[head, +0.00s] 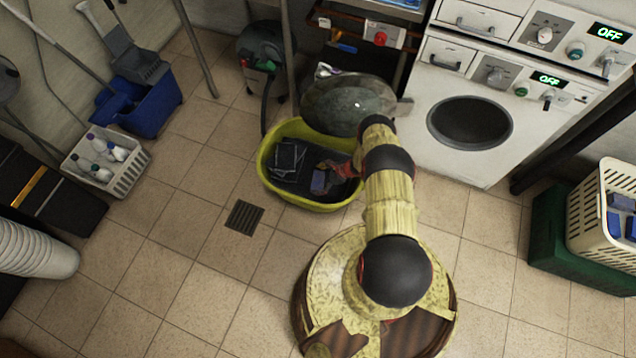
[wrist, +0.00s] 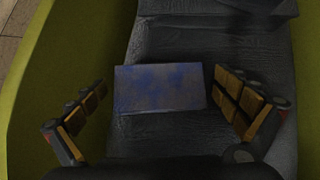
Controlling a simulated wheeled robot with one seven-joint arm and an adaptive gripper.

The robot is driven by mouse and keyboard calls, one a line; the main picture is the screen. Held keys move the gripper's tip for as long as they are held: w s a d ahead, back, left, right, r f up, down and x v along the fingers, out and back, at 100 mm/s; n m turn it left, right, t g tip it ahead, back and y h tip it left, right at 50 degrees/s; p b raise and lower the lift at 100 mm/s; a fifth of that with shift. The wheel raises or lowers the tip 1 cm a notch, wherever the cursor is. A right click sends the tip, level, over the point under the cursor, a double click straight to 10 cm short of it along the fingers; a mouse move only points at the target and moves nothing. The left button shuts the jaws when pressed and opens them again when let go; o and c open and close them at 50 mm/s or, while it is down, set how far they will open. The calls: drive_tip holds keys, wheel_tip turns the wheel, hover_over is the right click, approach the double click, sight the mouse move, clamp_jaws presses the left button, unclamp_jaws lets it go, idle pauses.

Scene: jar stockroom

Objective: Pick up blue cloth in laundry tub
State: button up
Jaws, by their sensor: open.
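The yellow-green laundry tub (head: 276,182) stands on the tiled floor in the head view, and its wall (wrist: 55,75) shows in the wrist view. The blue cloth (head: 318,182) lies in the tub on dark fabric, and in the wrist view it is a flat blue-grey rectangle (wrist: 160,88). My gripper (wrist: 165,112) is open, with a finger on each side of the cloth. The right fingertips are close to the cloth's right edge; the left ones are slightly apart from its left edge. I cannot tell whether they touch it. In the head view my arm partly covers the tub's right side.
Dark folded cloth (head: 288,160) lies in the tub's left part. A white washing machine (head: 440,160) stands right of the tub. A vacuum (head: 262,62) stands behind it. A white basket of bottles (head: 130,165) is at left. The floor left of the tub is clear around a drain (head: 244,217).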

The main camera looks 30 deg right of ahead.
drive_tip(key=shift+c, duration=0.8)
drive_tip(key=c, duration=0.9)
drive_tip(key=shift+r, duration=0.15)
